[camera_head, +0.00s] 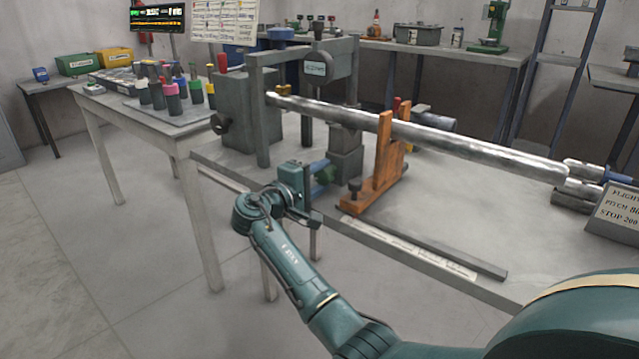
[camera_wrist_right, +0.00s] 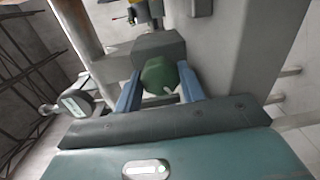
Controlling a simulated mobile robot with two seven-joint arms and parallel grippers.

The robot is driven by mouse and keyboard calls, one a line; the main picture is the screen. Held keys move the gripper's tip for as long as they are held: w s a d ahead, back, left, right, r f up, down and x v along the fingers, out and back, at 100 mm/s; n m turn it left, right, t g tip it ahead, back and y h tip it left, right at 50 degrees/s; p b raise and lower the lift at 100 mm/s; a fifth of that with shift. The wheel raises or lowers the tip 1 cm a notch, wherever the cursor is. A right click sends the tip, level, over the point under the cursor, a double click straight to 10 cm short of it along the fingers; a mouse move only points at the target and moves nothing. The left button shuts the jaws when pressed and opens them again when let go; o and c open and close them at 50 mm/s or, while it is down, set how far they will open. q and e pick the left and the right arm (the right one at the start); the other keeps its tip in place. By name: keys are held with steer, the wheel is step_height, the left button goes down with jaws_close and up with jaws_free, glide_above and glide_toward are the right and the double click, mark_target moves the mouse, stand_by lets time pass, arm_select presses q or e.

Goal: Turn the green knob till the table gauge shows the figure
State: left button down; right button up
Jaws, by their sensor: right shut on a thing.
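The green knob (camera_head: 327,174) is on the low front side of the grey positioner (camera_head: 346,150) at the table's edge. It also shows in the right wrist view (camera_wrist_right: 160,74) as a faceted green knob with a pale mark. My right gripper (camera_head: 318,177) is shut on it, with one blue finger on each side (camera_wrist_right: 160,90). A round grey housing with a small display (camera_head: 316,69) sits on the frame above; its figure is too small to read. A sign (camera_head: 617,208) at the right table edge reads "FLIGHT", "PITCH" and "STOP 200", partly cut off. My left gripper is not in view.
A long metal shaft (camera_head: 440,138) crosses above the table, resting on an orange support (camera_head: 375,185) right of my gripper. A grey block (camera_head: 245,100) stands left. A side table holds several coloured-handled tools (camera_head: 175,97). The floor (camera_head: 130,260) at left is clear.

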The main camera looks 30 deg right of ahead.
steer(key=m+b, duration=0.2)
steer(key=m, duration=0.1)
steer(key=shift+f+m+b, duration=0.3)
steer(key=shift+m+t+b, duration=0.3)
steer(key=shift+m+b, duration=0.85)
steer(key=shift+m, duration=0.05)
steer(key=m+b, duration=0.2)
steer(key=shift+m, duration=0.3)
steer(key=m+b, duration=0.3)
steer(key=shift+r, duration=0.1)
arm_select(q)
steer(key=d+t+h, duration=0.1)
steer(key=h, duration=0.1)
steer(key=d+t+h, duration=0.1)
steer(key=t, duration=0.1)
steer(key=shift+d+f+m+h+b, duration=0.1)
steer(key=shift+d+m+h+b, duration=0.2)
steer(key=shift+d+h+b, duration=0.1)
arm_select(e)
steer(key=shift+m+t, duration=0.3)
steer(key=shift+r, duration=0.1)
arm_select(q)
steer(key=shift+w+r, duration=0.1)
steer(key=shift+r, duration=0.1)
arm_select(e)
steer(key=o, duration=1)
steer(key=shift+c, duration=0.2)
steer(key=shift+r, duration=0.1)
